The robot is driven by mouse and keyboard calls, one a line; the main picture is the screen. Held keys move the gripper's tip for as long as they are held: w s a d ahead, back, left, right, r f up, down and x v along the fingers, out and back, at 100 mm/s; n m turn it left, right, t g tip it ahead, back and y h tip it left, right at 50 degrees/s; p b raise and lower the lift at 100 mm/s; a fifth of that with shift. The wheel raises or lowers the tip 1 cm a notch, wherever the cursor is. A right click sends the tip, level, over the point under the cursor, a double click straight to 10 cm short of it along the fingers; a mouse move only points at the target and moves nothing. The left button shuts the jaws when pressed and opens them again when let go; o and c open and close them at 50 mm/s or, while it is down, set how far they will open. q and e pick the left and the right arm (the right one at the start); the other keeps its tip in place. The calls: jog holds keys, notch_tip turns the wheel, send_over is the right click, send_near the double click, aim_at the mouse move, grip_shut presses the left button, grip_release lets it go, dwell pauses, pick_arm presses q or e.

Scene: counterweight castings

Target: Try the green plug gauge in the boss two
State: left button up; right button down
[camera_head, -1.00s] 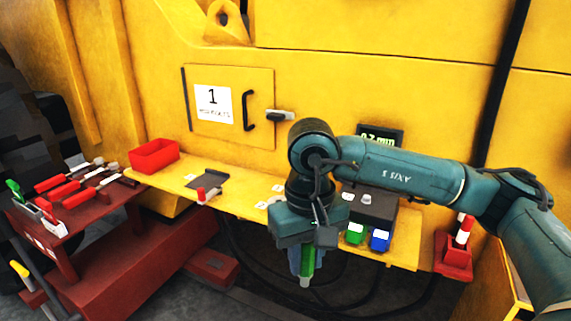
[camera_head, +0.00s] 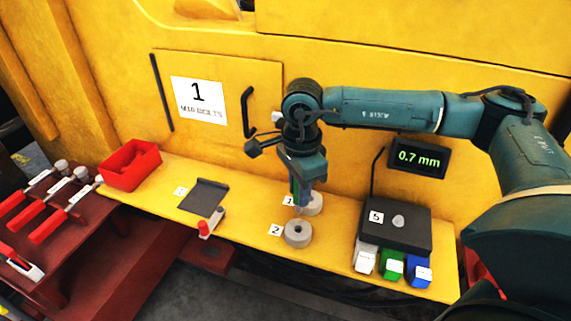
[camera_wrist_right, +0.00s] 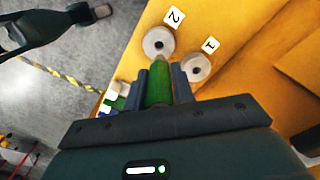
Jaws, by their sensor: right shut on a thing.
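My right gripper (camera_head: 300,190) is shut on the green plug gauge (camera_wrist_right: 158,85), which points away from the jaws. In the head view the gauge is mostly hidden by the jaws. Boss two (camera_head: 298,233) is a grey ring with a dark centre hole beside the label 2; it also shows in the wrist view (camera_wrist_right: 158,42). The gauge's tip overlaps boss two's near rim there; I cannot tell whether they touch. Boss one (camera_head: 314,204) is a similar ring, partly behind the jaws. A dark shape at the wrist view's top left may be my left gripper (camera_wrist_right: 90,14).
A dark box labelled 5 (camera_head: 410,228) stands right, with white, green and blue blocks in front (camera_head: 392,265). A display (camera_head: 418,158) reads 0.7 mm. A red bin (camera_head: 130,166), a dark plate (camera_head: 204,197) and a red-topped piece (camera_head: 204,229) are left on the yellow shelf.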

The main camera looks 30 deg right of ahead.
aim_at(299, 212)
jog(key=shift+f, duration=0.15)
jog(key=shift+s+f+b, duration=0.15)
jog(key=shift+f+b, duration=0.3)
jog(key=shift+f, duration=0.4)
jog(key=shift+f+b, duration=0.7)
jog(key=shift+f, duration=0.6)
pick_arm(q)
jog(key=shift+s+d+f+h, duration=0.15)
jog(key=shift+d+f+h, duration=0.15)
jog(key=shift+d, duration=0.25)
jog(key=shift+f+b, duration=0.35)
jog(key=shift+b, duration=0.3)
pick_arm(e)
jog(key=shift+f, duration=0.4)
pick_arm(q)
jog(key=shift+d+r+t, duration=0.15)
jog(key=shift+t, duration=0.15)
pick_arm(e)
jog(key=shift+f, duration=0.1)
